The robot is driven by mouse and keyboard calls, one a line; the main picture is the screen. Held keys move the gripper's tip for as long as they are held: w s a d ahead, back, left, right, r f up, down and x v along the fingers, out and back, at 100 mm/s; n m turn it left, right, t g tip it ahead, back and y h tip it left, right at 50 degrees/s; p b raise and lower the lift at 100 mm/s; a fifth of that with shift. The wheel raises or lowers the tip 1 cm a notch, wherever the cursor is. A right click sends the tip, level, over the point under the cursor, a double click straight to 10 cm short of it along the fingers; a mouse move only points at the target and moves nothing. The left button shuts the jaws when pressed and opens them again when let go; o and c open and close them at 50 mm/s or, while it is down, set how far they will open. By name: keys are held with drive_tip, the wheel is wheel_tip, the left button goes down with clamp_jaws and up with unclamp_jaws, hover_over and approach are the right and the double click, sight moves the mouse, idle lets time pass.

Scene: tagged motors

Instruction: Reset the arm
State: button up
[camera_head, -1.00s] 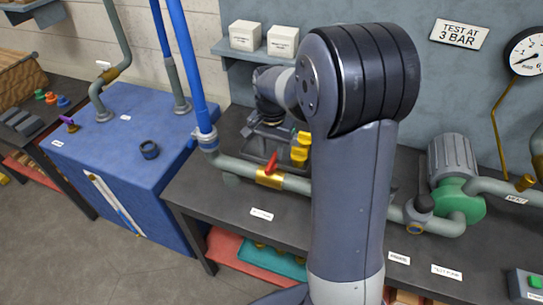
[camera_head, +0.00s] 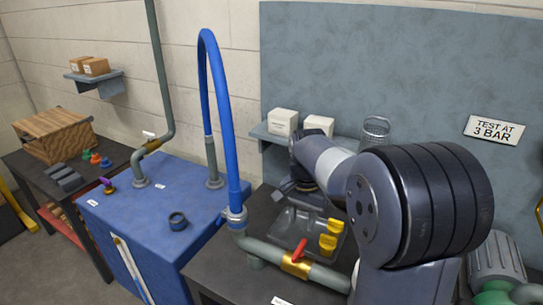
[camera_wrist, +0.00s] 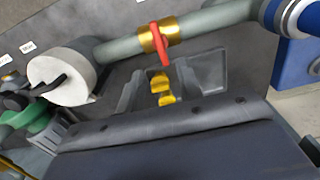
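My arm rises at the lower right of the head view, with a big dark ribbed joint nearest the camera. Its light grey forearm runs up and left over the bench. The wrist view has a dark body of my own across the bottom, with the tray and yellow pieces beyond.
A grey pipe with a red-handled valve (camera_head: 300,250) runs along the bench front. A blue cabinet (camera_head: 150,210) with a tall blue hose (camera_head: 222,120) stands left. White boxes (camera_head: 283,122) and a wire cup (camera_head: 375,130) sit behind the arm. A pump motor (camera_head: 497,262) stands right.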

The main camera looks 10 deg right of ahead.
sight(300, 248)
wheel_tip(300, 248, down, 10)
drive_tip(key=shift+r+p, duration=0.1)
drive_tip(key=shift+p, duration=0.3)
drive_tip(key=shift+n, duration=0.3)
